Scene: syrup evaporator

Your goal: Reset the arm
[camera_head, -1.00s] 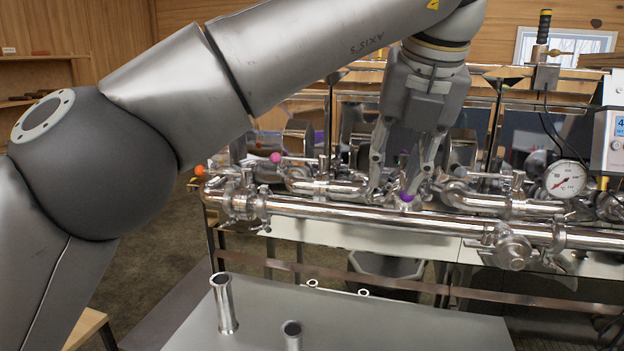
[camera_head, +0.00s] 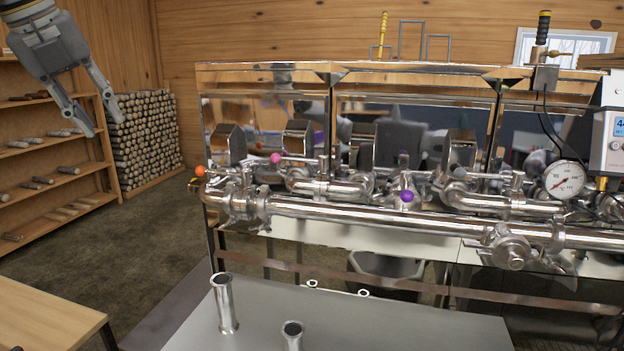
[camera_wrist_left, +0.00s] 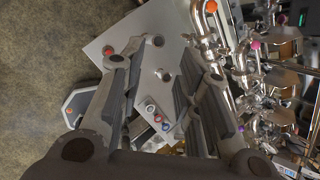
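My left gripper (camera_head: 106,112) is at the upper left of the head view, in the air and well away from the evaporator (camera_head: 350,212). Its fingers are spread apart with nothing between them. The left wrist view also shows my left gripper (camera_wrist_left: 160,95) with its two fingers apart and empty, above the grey table and the floor. My right gripper does not show in either view.
Steel pipes carry an orange knob (camera_head: 199,171), a pink knob (camera_head: 276,158) and a purple knob (camera_head: 407,196). A grey table (camera_head: 380,325) with upright metal tubes (camera_head: 224,305) stands in front. Wooden shelves (camera_head: 50,150) and stacked logs (camera_head: 146,140) are at left.

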